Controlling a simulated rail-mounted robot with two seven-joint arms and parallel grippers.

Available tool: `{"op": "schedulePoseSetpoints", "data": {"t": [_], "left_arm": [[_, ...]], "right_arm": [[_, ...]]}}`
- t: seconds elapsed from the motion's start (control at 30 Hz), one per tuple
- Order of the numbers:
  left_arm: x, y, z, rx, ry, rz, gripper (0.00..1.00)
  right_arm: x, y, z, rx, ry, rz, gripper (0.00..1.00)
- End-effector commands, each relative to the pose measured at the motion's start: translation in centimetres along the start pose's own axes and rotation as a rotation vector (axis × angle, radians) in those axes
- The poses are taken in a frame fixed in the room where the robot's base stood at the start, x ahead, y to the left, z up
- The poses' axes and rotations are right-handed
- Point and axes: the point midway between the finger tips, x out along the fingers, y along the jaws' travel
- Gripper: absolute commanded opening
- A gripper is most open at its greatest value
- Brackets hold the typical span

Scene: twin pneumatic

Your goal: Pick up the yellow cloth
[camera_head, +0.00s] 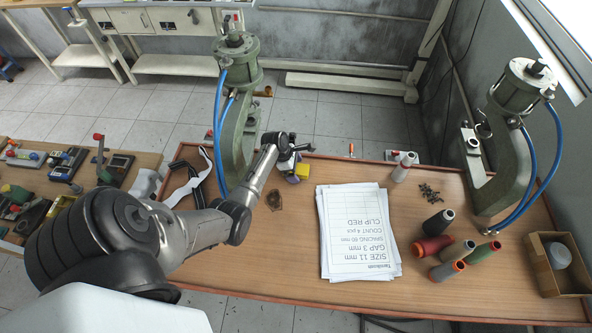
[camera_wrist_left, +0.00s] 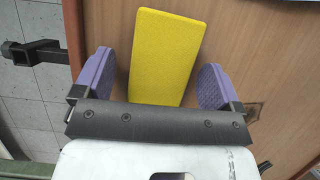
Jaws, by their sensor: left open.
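The yellow cloth (camera_wrist_left: 165,50) is a flat yellow rectangle lying on the wooden bench in the left wrist view. In the head view only a small part of the yellow cloth (camera_head: 303,169) shows at the back edge of the bench, the rest hidden by my gripper. My left gripper (camera_head: 292,174) is over it. In the left wrist view its purple finger pads stand open on either side of the cloth, with bare wood showing between each pad and the cloth. I cannot tell the height gap. My right gripper is not in view.
A green pneumatic press (camera_head: 238,100) with blue hoses stands close left of my left gripper; another press (camera_head: 507,150) stands at right. White papers (camera_head: 360,232), several thread spools (camera_head: 433,246) and a cardboard box (camera_head: 549,277) lie on the bench. Bare wood lies in front of the gripper.

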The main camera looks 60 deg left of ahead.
Motion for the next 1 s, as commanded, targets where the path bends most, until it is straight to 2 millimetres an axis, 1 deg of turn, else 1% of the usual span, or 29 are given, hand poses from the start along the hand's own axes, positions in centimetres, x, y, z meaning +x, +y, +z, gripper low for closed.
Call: {"op": "schedulePoseSetpoints", "data": {"t": [0.13, 0.17, 0.7, 0.73, 1.0], "left_arm": [[0.07, 0.03, -0.03, 0.0, 0.0, 0.001, 0.9], [0.1, 0.04, -0.04, 0.0, 0.0, 0.001, 0.89], [0.12, 0.0, -0.06, 0.0, 0.0, 0.0, 0.37], [0.11, 0.01, -0.05, 0.0, 0.0, 0.0, 0.35], [0.1, 0.0, -0.05, 0.0, 0.0, 0.0, 0.35]], "right_arm": [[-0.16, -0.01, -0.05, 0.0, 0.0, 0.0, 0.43], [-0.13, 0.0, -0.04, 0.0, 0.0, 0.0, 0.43], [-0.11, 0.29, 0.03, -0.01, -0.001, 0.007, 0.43], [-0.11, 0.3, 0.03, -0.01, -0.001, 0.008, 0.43], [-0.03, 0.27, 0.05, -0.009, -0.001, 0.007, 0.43]]}}
